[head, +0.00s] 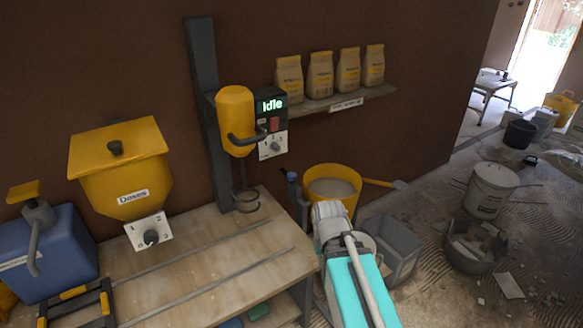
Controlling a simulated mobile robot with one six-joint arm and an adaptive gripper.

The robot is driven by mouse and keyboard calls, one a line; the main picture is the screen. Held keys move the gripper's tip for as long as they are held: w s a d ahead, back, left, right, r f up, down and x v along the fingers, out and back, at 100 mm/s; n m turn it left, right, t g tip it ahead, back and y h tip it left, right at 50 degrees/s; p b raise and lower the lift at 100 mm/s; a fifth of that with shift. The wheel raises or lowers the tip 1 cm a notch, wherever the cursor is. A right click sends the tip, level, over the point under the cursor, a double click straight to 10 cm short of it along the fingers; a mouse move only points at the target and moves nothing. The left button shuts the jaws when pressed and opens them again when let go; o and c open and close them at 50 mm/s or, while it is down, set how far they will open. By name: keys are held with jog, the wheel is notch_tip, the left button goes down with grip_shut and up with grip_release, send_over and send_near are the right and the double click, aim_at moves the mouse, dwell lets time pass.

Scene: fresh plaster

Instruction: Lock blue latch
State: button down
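The bucket holds a pale grey mix. My arm reaches up from the lower right, and its pale wrist covers the bucket's lower front.
A yellow mixer (236,115) with a spiral whisk hangs over the bench; its panel (272,125) reads "Idle". A yellow dispenser (120,170) and blue canister (50,255) stand left. Bags line a shelf (340,99). A grey bin (395,250) stands right of my arm.

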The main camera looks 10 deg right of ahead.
notch_tip(320, 180, up, 16)
jog(key=p, duration=1.4)
jog(key=shift+f, duration=0.2)
